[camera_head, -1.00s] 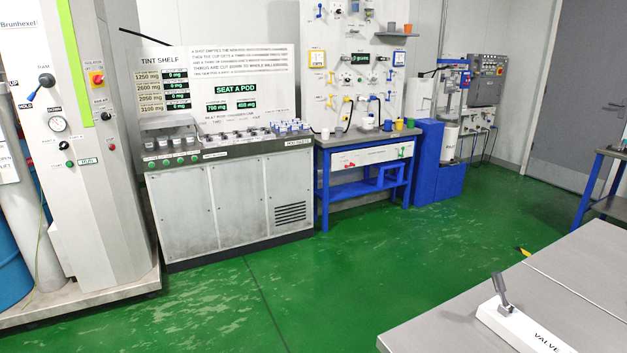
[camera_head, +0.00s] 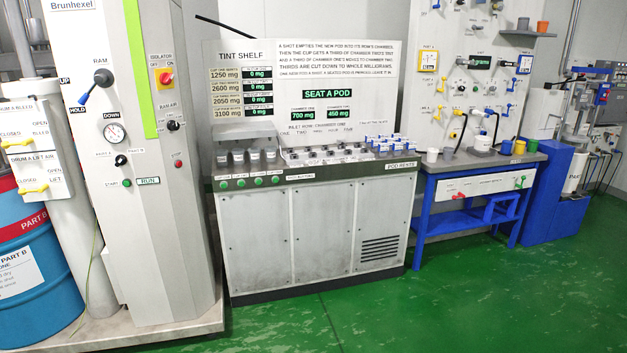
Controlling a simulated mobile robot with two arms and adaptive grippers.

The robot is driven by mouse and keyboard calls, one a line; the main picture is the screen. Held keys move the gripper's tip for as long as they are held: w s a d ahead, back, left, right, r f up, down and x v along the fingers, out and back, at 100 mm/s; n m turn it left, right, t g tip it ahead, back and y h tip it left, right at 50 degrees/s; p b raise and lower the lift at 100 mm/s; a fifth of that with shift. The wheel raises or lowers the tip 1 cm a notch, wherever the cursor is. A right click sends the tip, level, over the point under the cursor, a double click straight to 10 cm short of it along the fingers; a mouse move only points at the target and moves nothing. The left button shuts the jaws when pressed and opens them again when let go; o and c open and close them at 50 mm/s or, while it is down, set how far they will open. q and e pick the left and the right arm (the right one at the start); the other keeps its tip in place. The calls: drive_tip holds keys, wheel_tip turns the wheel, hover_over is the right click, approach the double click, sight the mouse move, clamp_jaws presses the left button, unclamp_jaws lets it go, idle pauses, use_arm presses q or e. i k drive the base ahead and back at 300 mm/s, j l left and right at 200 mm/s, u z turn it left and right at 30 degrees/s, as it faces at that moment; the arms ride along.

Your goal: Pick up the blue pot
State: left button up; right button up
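A small blue pot (camera_head: 506,147) appears to stand on the top of the blue-framed bench (camera_head: 474,163), right of its middle. It is small in the picture, and its details cannot be made out. A yellow pot (camera_head: 519,147) stands just to its right, with another small pot (camera_head: 532,145) beyond that. A white cup (camera_head: 432,155) and a grey cup (camera_head: 447,153) stand at the bench's left end. Neither of my grippers is in view.
The tint shelf cabinet (camera_head: 324,235) stands directly left of the bench. A blue cabinet (camera_head: 552,200) stands right of it. The ram machine (camera_head: 150,220) and a blue drum (camera_head: 35,275) are at the left. Green floor (camera_head: 450,310) lies open in front of the bench.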

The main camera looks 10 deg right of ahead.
sight(507, 146)
drive_tip(key=i+l+z, duration=0.15)
drive_tip(key=i+z, duration=0.75)
drive_tip(key=i+j+z, duration=0.4)
drive_tip(key=i, duration=0.2)
drive_tip(key=i+l+z, duration=0.1)
drive_tip(key=i+z, duration=0.4)
drive_tip(key=i, duration=1.3)
